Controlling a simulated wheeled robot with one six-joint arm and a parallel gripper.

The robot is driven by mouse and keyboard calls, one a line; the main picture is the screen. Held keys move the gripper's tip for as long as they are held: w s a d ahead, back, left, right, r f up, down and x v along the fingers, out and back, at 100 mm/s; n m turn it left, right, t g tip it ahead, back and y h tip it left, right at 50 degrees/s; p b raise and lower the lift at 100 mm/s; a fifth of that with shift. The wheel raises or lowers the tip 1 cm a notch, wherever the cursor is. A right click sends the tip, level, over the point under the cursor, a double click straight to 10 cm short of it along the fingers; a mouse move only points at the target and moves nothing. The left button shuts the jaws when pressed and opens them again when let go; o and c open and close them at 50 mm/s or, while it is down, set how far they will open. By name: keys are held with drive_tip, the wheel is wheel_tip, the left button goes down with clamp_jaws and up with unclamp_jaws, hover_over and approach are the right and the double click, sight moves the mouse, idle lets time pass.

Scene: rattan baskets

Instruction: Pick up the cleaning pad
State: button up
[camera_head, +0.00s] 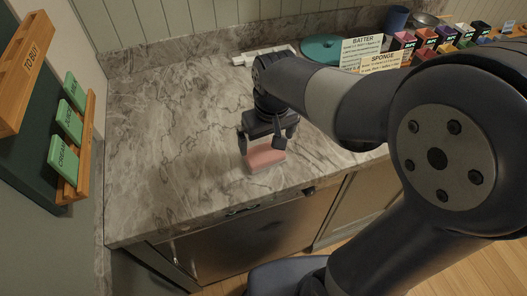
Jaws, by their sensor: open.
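The cleaning pad (265,161) is a small pinkish-red block with a paler lower edge. It lies on the marble counter near its front edge, in the middle of the head view. My gripper (264,143) points down right at the pad, with its jaws open and a finger at each side of the pad's upper part. The gripper body hides part of the pad's far side. I cannot tell whether the fingers touch it.
The marble counter (160,140) is clear to the left. At the back are white sticks (262,56), a teal round board (322,48), recipe cards (381,62), a blue cup (396,18) and several small boxes. A wooden rack (75,150) with green cards hangs at left.

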sight(265, 153)
drive_tip(key=f, duration=0.6)
drive_tip(key=shift+w+a+f, duration=0.2)
drive_tip(key=shift+w+a, duration=0.05)
drive_tip(key=shift+w, duration=0.15)
drive_tip(key=c, duration=0.7)
